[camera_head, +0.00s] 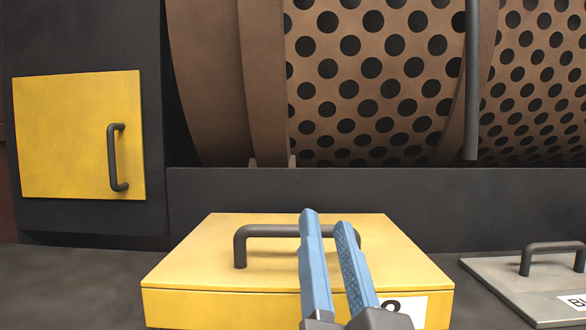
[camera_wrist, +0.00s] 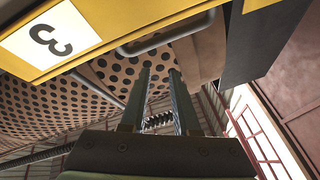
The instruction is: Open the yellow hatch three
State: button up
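The yellow hatch (camera_head: 200,262) is a low box-like cover with a flat lid in the middle of the head view, and it looks closed. Its dark bar handle (camera_head: 271,231) stands on the lid, partly hidden behind my fingers. A white label shows in part in the head view; in the wrist view the label (camera_wrist: 50,38) reads 3. My gripper (camera_head: 326,216) has two blue fingers, parted with a gap and nothing held. The fingertips overlap the handle's right half in the head view. In the wrist view the handle (camera_wrist: 166,38) lies beyond the fingertips, apart from them.
A yellow side door (camera_head: 65,140) with a vertical handle is on the dark panel at left. A grey hatch (camera_head: 510,282) with its own handle and a label lies at right. The perforated brown drum (camera_head: 372,75) stands behind a dark ledge (camera_head: 300,190).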

aim_at(296, 230)
jog(key=w+a+m+g+y+p, duration=0.1)
jog(key=w+m+g+p, duration=0.1)
jog(key=p, duration=0.4)
jog(key=w+a+m+g+y+p, duration=0.1)
jog(key=w+m+g+y+p, duration=0.1)
jog(key=m+p, duration=0.3)
jog(key=w+a+f+m+g+y+p, duration=0.1)
jog(key=w+m+g+p, duration=0.2)
jog(key=p, duration=0.3)
jog(key=shift+w+a+f+g+y+p, duration=0.1)
jog(key=shift+w+a+g+y+p, duration=0.25)
jog(key=shift+g, duration=0.35)
jog(key=shift+w+a+f, duration=0.15)
jog(key=shift+w+a, duration=0.1)
jog(key=shift+w, duration=0.3)
grip_shut()
